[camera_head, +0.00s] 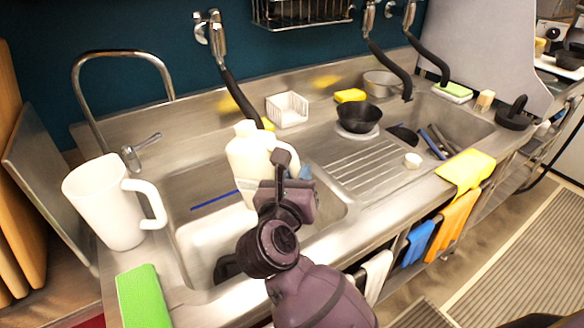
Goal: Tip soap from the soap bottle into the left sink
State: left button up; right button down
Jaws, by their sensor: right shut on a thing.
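The soap bottle (248,160) is a cream-white jug with a short neck, roughly upright over the right part of the left sink. My right gripper (282,178) is shut on its right side; the fingertips are partly hidden by the wrist. The left sink (192,243) is a steel basin at the lower left, below a curved tap. My arm hides the sink's front right part. No soap is seen flowing. My left gripper is not in view.
A white pitcher (107,203) stands on the left rim, with a green sponge (143,297) in front of it. A ribbed drainboard (352,173) lies to the right, with a black bowl (358,117) behind it. Beyond is a second sink holding utensils. A white basket (287,109) stands behind.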

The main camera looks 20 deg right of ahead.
jog(key=shift+s+d+r+n+p, duration=0.2)
jog(key=shift+s+r+n+p, duration=0.05)
jog(key=shift+r+n+p, duration=0.2)
jog(key=shift+s+d+f+n+p, duration=0.25)
jog(key=shift+n+p, duration=0.1)
jog(key=shift+p, duration=0.1)
pick_arm(q)
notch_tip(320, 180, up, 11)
jog(key=p, duration=1)
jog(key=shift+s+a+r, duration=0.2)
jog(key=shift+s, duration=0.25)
pick_arm(e)
jog(key=shift+s+d+r+n+g+h, duration=0.15)
jog(key=shift+n+g, duration=0.25)
jog(key=shift+n, duration=1.05)
jog(key=shift+s+d+r+n+g+h, duration=0.15)
jog(key=shift+n+g, duration=0.25)
jog(key=shift+n, duration=1.1)
jog(key=shift+s+d+r+n+g, duration=0.15)
jog(key=shift+n+g, duration=0.25)
jog(key=shift+n, duration=1.05)
